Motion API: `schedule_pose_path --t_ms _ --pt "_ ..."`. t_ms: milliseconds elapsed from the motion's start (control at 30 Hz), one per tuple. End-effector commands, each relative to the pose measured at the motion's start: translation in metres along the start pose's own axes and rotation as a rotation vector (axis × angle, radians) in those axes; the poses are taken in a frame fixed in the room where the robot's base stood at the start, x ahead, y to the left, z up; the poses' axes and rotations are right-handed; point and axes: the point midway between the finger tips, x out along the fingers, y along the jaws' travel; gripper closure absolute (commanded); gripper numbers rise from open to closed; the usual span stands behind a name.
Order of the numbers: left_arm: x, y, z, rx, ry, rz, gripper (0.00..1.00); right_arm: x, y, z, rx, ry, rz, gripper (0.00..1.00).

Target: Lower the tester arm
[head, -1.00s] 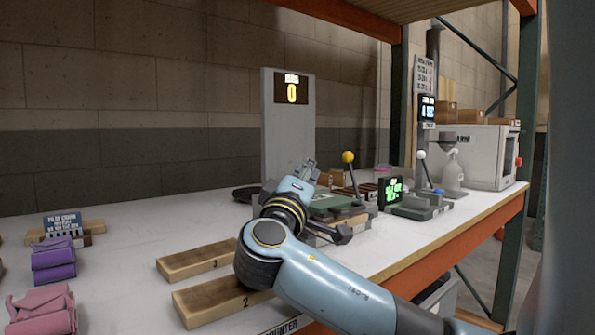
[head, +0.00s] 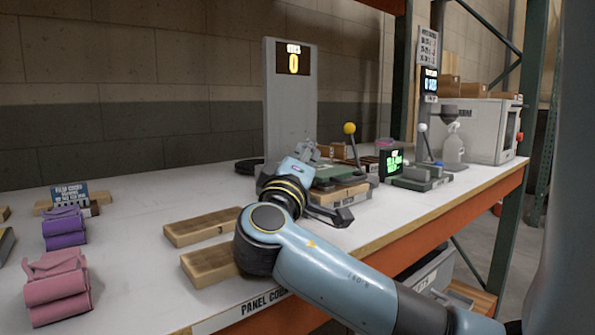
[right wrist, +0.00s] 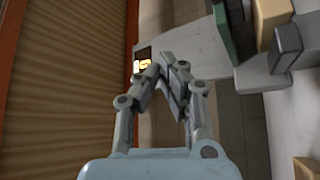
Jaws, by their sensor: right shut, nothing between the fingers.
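Two ball-topped levers stand on the bench in the head view: one with a yellow ball (head: 349,128) and one with a white ball (head: 422,127). Both rods stand nearly upright. I cannot tell for sure which is the tester arm. The yellow-ball lever rises behind a green-topped device (head: 338,174); the white-ball lever rises from a green-grey device (head: 415,181). My right gripper (head: 306,151) is left of the yellow ball, a little lower and apart from it. In the right wrist view its fingertips (right wrist: 172,72) are together and empty. My left gripper is out of view.
A tall grey panel with a "0" display (head: 292,60) stands behind my right gripper. A small green-text screen (head: 391,163) sits between the levers. Wooden blocks (head: 203,226), purple (head: 64,227) and pink (head: 57,286) bundles lie left. The bench's left middle is clear.

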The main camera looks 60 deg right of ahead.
Motion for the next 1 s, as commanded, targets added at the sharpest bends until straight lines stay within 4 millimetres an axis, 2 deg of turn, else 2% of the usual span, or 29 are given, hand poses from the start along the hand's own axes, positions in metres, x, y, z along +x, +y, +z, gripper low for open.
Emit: schedule_pose_path --t_ms 200,433,633,1000 --pt "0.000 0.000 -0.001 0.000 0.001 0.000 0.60 -0.046 -0.002 0.001 0.001 -0.006 -0.007 1.00" --pt "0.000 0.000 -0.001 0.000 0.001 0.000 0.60 -0.081 -0.001 0.001 0.000 -0.004 -0.003 1.00" --pt "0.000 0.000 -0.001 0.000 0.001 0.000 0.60 -0.093 0.000 0.000 0.000 -0.002 0.000 1.00" --pt "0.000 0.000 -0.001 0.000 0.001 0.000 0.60 -0.094 0.000 0.000 0.000 0.000 0.001 1.00"
